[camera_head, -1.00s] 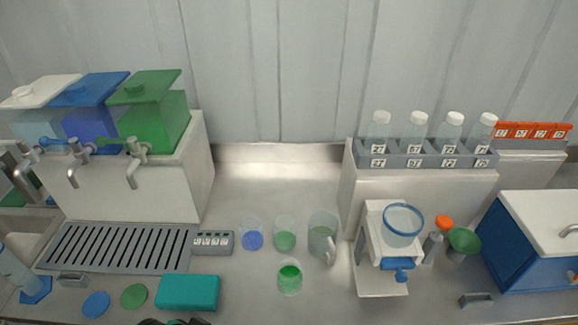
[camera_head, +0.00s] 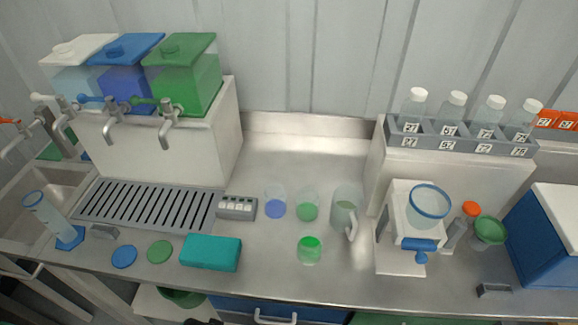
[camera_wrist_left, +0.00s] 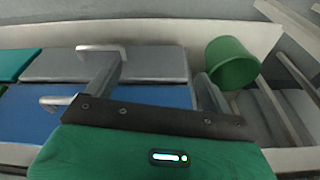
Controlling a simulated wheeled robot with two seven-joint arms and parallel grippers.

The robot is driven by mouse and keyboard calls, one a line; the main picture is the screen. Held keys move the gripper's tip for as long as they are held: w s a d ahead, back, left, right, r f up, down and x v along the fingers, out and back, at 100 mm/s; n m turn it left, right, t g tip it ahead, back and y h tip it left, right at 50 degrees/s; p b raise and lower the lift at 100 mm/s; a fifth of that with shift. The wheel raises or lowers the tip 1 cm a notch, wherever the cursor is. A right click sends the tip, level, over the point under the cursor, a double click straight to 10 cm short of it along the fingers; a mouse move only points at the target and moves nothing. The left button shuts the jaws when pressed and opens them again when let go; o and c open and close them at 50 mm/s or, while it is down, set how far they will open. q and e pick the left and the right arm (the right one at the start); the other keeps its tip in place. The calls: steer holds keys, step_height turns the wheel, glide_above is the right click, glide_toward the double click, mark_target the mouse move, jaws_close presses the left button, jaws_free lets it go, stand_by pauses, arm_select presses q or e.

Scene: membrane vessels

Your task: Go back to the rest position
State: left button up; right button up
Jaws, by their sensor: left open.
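My left gripper (camera_wrist_left: 155,82) shows in the left wrist view, with its green body (camera_wrist_left: 150,155) and dark mounting bar at the bottom. It is open, and nothing is seen between its fingers. Behind it are a blue cabinet front (camera_wrist_left: 150,96) and a grey panel. A green bucket (camera_wrist_left: 232,65) stands to its right, apart from it. The head view shows no clear part of the left gripper. My right gripper is not in either view.
The bench (camera_head: 290,160) carries three tap tanks, a drain grille (camera_head: 150,186), a teal box (camera_head: 210,252), cups, a jug (camera_head: 345,212), a filter stand (camera_head: 400,262) and a bottle rack (camera_head: 460,143). Below its front edge are the green bucket (camera_head: 183,298) and a drawer handle (camera_head: 275,317).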

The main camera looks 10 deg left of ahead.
arm_select(q)
steer(key=s+f, duration=0.4)
steer(key=f, duration=0.9)
steer(key=s+a+f+g, duration=0.1)
steer(key=s+a+f, duration=0.1)
steer(key=s+f, duration=0.6)
steer(key=s+a+f, duration=0.2)
steer(key=s+f, duration=0.7)
steer(key=shift+s+g, duration=0.35)
steer(key=shift+g, duration=0.05)
steer(key=shift+d+r, duration=0.1)
